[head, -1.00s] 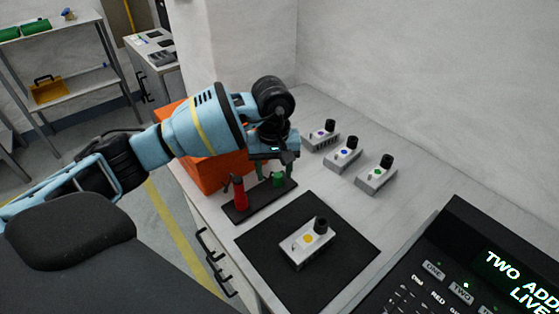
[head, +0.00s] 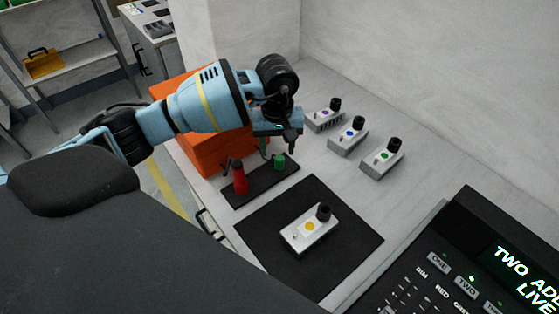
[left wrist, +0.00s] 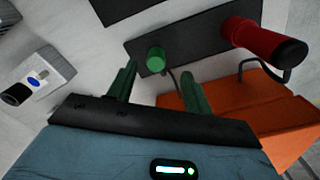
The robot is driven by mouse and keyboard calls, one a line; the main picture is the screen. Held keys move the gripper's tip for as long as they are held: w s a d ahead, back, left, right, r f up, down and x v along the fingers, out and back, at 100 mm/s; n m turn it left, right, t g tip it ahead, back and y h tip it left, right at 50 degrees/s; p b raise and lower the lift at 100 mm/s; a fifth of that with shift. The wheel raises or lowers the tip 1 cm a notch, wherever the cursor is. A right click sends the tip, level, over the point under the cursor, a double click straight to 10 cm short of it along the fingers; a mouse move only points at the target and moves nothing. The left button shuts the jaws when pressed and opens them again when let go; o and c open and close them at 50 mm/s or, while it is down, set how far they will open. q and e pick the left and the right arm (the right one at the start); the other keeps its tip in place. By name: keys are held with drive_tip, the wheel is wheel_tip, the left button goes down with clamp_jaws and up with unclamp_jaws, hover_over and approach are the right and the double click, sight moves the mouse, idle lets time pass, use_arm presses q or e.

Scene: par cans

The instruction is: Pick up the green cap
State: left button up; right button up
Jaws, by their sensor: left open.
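The green cap (head: 279,161) is a small upright cylinder on a black rack (head: 262,186), beside a red bottle-like tool (head: 239,180). My left gripper (head: 278,148) is open and empty above the cap, pointing down. In the left wrist view the cap (left wrist: 156,59) shows beyond and between the two green fingertips (left wrist: 160,80), apart from them. The red tool (left wrist: 265,38) is to its right there. My right gripper is not in view.
An orange box (head: 190,145) stands close behind the rack. A grey device with a yellow dot (head: 310,229) lies on a black mat (head: 347,251). Three similar devices (head: 348,137) line the back. A black console (head: 450,265) fills the lower right.

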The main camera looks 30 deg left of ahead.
sight(279, 158)
use_arm(q)
drive_tip(key=f, duration=0.5)
drive_tip(key=shift+w, duration=0.3)
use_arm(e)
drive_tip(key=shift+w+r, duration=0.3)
use_arm(q)
drive_tip(key=shift+d, duration=0.1)
drive_tip(key=c, duration=1)
drive_tip(key=shift+c, duration=0.2)
